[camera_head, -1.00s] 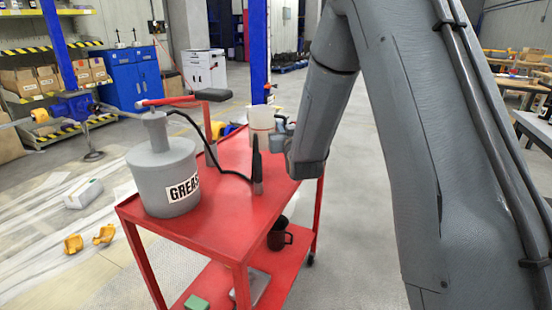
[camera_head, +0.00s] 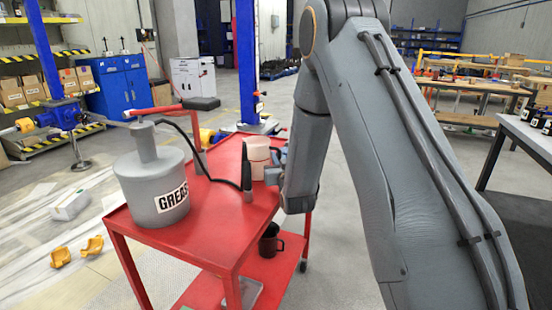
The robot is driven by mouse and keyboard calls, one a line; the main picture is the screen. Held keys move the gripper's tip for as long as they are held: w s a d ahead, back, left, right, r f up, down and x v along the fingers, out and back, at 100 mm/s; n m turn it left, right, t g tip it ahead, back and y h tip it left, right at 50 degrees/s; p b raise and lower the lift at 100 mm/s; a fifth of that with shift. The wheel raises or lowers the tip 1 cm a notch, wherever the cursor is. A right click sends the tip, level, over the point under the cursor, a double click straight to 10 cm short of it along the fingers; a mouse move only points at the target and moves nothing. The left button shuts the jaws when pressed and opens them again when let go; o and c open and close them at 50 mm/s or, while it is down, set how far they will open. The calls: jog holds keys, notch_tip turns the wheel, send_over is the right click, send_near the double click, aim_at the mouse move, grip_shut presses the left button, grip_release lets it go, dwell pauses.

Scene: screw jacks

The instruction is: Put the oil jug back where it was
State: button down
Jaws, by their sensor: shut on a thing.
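A pale, rounded container (camera_head: 257,150), which I take to be the oil jug, shows at the back right of the red cart's top. My gripper (camera_head: 275,170) is at its right side and shut on it. The fingers are small and partly hidden by my wrist. I cannot tell whether the jug's base touches the cart (camera_head: 212,230) or is just above it. The jug's lower part is partly hidden by a dark upright nozzle (camera_head: 246,172) in front.
A grey grease pump (camera_head: 150,180) with a red handle stands at the cart's left, its black hose running to the nozzle. A dark mug (camera_head: 271,241) is on the lower shelf. Yellow pieces (camera_head: 77,251) lie on the floor at left. A table (camera_head: 530,135) stands at right.

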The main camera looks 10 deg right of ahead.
jog(key=shift+f, duration=0.15)
jog(key=c, duration=1.8)
grip_release()
jog(key=shift+c, duration=0.2)
jog(key=shift+s+r, duration=0.1)
jog(key=shift+r, duration=0.1)
jog(key=s, duration=1.2)
jog(key=shift+a+b, duration=0.2)
jog(key=shift+b, duration=0.1)
jog(key=shift+a+f, duration=0.1)
